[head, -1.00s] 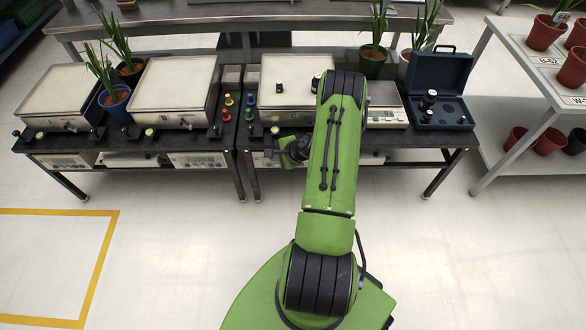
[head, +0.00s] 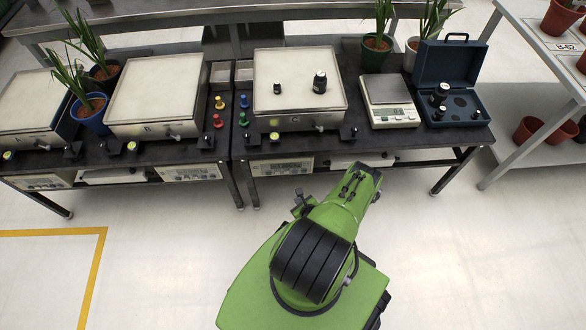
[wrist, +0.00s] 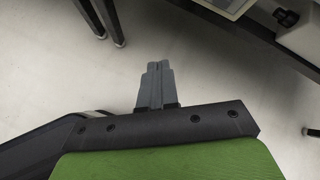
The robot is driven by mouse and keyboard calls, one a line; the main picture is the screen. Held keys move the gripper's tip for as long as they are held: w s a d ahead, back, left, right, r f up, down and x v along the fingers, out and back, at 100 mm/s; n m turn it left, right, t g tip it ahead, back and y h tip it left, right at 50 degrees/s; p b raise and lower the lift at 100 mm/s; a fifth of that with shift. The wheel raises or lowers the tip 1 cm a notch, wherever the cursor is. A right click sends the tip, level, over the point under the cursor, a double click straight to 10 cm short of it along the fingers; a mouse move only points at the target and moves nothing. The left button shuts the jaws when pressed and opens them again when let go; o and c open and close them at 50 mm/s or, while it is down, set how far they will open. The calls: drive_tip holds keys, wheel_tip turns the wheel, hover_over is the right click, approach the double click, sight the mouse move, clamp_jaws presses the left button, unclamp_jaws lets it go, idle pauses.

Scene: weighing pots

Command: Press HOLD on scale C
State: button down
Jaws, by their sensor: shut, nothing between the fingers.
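The large platform scale (head: 262,98), right of the one lettered B, appears to be scale C; I cannot read its letter. It bears two black weights, a small one (head: 277,88) and a larger one (head: 320,83). Below the bench top under it is a panel with a display and buttons (head: 282,167); its HOLD label is too small to read. My gripper (wrist: 154,66) is shut and empty in the wrist view, over pale floor. A panel edge (wrist: 235,5) shows at that view's top right, apart from the fingertips. In the head view my arm hides most of the gripper.
Scale B (head: 160,95) stands to the left with its own panel (head: 188,172). A small balance (head: 390,102) and a blue weight case (head: 450,70) stand to the right. Bench legs (head: 235,185) reach the floor. The floor before the bench is clear.

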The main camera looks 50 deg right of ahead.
sight(295, 172)
drive_tip(key=shift+w, duration=0.1)
drive_tip(key=w+d+b, duration=0.3)
drive_tip(key=w+d, duration=0.2)
drive_tip(key=d, duration=0.1)
drive_tip(key=shift+w+d, duration=0.3)
drive_tip(key=shift+w, duration=0.1)
idle(1.8)
drive_tip(key=shift+w+d, duration=0.25)
drive_tip(key=shift+d, duration=0.1)
drive_tip(key=shift+w+d, duration=0.3)
idle(0.6)
drive_tip(key=shift+s, duration=0.1)
drive_tip(key=shift+s+a+p, duration=0.4)
drive_tip(key=shift+s+a, duration=0.1)
drive_tip(key=shift+a, duration=0.15)
drive_tip(key=shift+a, duration=0.1)
